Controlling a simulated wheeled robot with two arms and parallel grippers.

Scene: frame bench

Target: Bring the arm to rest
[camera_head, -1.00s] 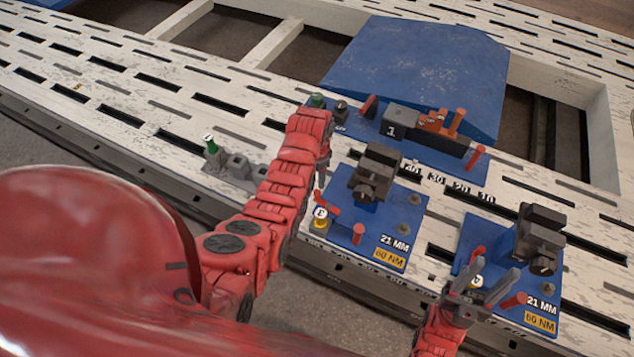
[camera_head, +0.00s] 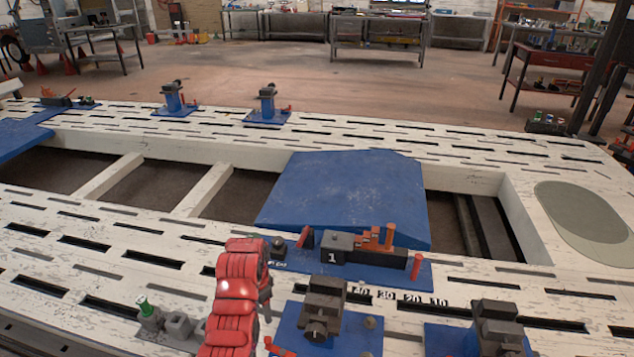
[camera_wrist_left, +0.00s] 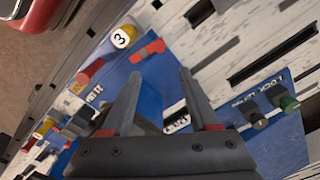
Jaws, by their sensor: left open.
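My left arm (camera_head: 238,296) is red and comes up from the bottom of the head view, left of the middle clamp block. Its gripper (camera_head: 266,298) points down beside the blue plates and is mostly hidden by the wrist there. In the left wrist view the two grey fingers of the left gripper (camera_wrist_left: 160,95) stand apart with nothing between them, over a blue plate (camera_wrist_left: 155,80). My right arm and gripper are not in view.
A blue fixture marked 1 (camera_head: 340,252) and dark clamp blocks (camera_head: 322,308) (camera_head: 497,325) stand close on the slotted white frame bench (camera_head: 120,232). A grey fixture with a green top (camera_head: 160,322) stands at left. A blue ramp (camera_head: 345,195) lies behind.

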